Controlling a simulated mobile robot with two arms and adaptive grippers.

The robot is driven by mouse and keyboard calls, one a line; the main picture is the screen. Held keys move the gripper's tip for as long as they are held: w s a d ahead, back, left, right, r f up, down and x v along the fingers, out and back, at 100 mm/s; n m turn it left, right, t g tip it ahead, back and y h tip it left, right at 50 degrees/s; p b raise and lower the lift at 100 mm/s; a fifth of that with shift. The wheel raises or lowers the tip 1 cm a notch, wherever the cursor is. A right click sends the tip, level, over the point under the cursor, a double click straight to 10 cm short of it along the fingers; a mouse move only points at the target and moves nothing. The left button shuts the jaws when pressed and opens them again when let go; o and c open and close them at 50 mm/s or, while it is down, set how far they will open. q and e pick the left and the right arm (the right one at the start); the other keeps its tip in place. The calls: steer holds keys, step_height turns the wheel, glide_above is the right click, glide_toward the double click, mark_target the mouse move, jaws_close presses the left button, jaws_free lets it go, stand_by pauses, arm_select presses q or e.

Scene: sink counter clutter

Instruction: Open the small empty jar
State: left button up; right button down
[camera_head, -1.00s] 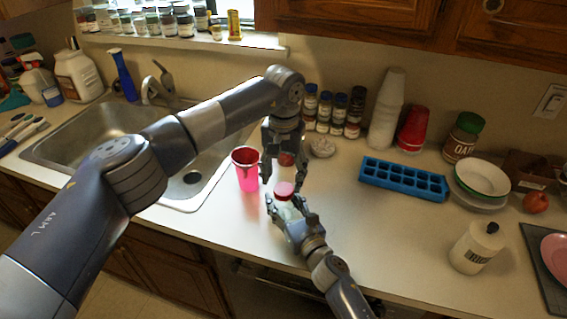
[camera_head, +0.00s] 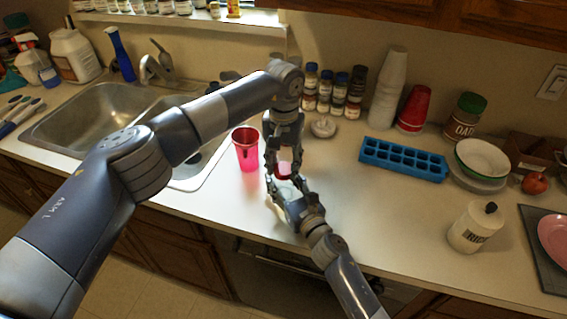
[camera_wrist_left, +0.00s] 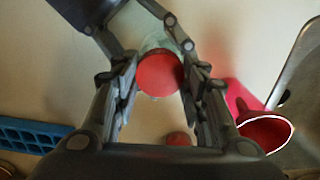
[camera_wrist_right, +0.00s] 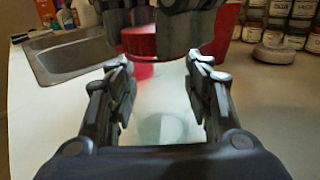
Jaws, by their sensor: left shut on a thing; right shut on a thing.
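The small jar is clear glass and stands upright on the counter (camera_head: 290,190); it shows between my right fingers in the right wrist view (camera_wrist_right: 160,115). Its red lid (camera_wrist_left: 160,74) is at the jar's top; I cannot tell whether it is still seated. It also shows in the right wrist view (camera_wrist_right: 138,42). My left gripper (camera_head: 281,171) reaches down from above and is shut on the lid. My right gripper (camera_head: 284,190) comes in low from the front and is shut on the glass body. The fingers hide parts of the jar and lid.
A pink cup (camera_head: 247,152) stands just left of the grippers, beside the sink (camera_head: 95,115). Spice jars (camera_head: 340,90), a blue ice tray (camera_head: 403,158) and a white canister (camera_head: 474,228) stand to the right. Another small red object (camera_wrist_left: 178,139) is near the left gripper.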

arm_select(q)
steer(key=n, duration=0.6)
steer(key=shift+n, duration=0.3)
arm_select(e)
steer(key=shift+f, duration=0.1)
arm_select(q)
steer(key=n, duration=1.9)
steer(key=shift+r+n, duration=0.1)
steer(key=shift+n, duration=0.2)
steer(key=n, duration=1)
steer(key=shift+n, duration=0.4)
steer(key=n, duration=0.3)
steer(key=shift+n, duration=0.3)
steer(key=n, duration=1.3)
